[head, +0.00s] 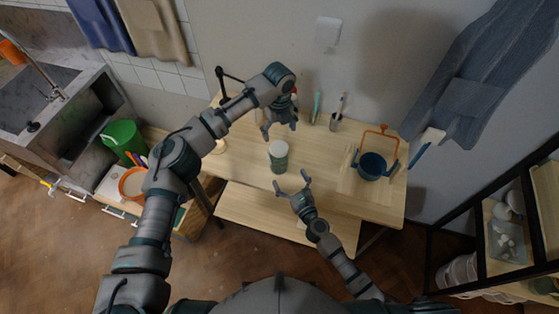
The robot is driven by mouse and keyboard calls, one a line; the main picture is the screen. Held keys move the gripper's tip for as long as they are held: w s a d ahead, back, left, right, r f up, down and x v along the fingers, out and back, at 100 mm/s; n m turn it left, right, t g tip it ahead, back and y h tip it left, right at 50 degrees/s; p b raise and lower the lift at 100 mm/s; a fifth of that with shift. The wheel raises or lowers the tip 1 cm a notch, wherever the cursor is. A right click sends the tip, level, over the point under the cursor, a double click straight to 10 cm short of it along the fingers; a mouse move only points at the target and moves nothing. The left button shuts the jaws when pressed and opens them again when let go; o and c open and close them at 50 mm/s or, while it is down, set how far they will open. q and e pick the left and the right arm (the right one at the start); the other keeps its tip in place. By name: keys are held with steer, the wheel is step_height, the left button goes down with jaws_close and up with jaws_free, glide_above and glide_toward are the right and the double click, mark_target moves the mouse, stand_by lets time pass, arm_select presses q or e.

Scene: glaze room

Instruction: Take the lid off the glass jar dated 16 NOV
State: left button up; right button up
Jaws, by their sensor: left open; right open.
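One jar (279,163) stands upright near the front edge of the wooden table, green-grey with a pale lid (278,148) on top. I cannot read any date on it. My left gripper (280,131) is open and points down just behind the jar, apart from the lid as far as I can tell. My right gripper (291,180) is open at the table's front edge, just in front of and slightly right of the jar. Neither gripper holds anything. My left arm and gripper hide part of the table's back left.
A cup with a brush (336,122) and a green upright item (316,106) stand at the back. The table's middle right is clear.

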mark_target(279, 147)
steer(key=x, duration=0.8)
steer(key=shift+w+a, duration=0.15)
steer(key=shift+w, duration=0.1)
jaws_close()
arm_select(q)
steer(key=m, duration=0.6)
steer(key=shift+m, duration=1.2)
steer(key=shift+f, duration=0.15)
steer(key=shift+m, duration=0.3)
step_height(279, 147, down, 8)
steer(key=shift+r, duration=0.15)
